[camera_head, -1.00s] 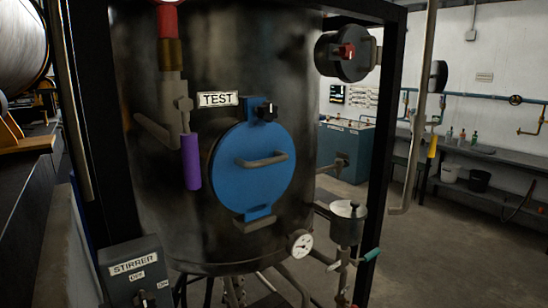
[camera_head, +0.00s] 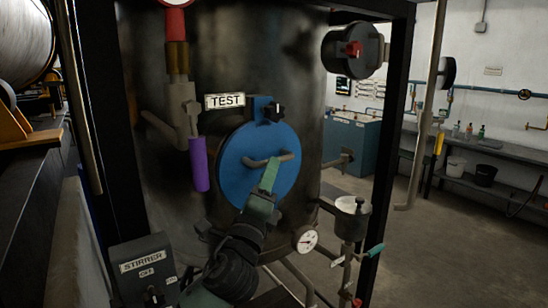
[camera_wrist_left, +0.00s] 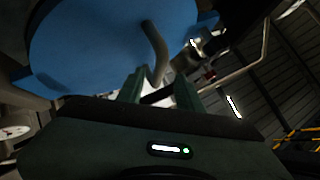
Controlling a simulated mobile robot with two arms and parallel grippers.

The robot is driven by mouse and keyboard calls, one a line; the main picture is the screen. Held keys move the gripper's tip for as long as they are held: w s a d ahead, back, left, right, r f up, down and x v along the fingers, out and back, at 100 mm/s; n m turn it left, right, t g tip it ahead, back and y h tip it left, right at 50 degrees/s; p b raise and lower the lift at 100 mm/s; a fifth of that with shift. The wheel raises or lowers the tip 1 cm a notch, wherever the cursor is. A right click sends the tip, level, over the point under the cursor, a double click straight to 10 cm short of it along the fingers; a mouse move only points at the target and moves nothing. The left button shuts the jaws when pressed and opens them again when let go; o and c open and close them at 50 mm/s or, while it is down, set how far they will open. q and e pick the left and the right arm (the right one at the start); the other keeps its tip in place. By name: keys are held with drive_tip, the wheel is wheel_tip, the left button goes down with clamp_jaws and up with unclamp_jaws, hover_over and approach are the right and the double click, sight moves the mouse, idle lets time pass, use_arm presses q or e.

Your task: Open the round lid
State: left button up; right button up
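The round blue lid (camera_head: 238,172) sits closed against the dark tank's front, below the TEST label. A grey bar handle (camera_head: 287,157) crosses its middle, and a latch with a black knob (camera_head: 274,112) is at its top. My left gripper (camera_head: 269,172) is in front of the lid at the handle, hiding part of the bar. In the left wrist view, the blue lid (camera_wrist_left: 95,45) fills the upper left. The gripper's fingers (camera_wrist_left: 160,88) stand apart, with the handle (camera_wrist_left: 154,45) reaching toward the gap between them. Contact cannot be told. My right gripper is not in view.
A purple-gripped valve lever (camera_head: 199,165) hangs left of the lid. A gauge (camera_head: 306,241) and a small metal pot (camera_head: 352,206) are at lower right. The STIRRER box (camera_head: 145,270) stands at lower left. Open floor lies to the right.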

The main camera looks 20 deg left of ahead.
use_arm(q)
drive_tip(key=p+x, duration=0.1)
drive_tip(key=x, duration=0.3)
drive_tip(key=shift+w, duration=0.45)
clamp_jaws()
idle(1.0)
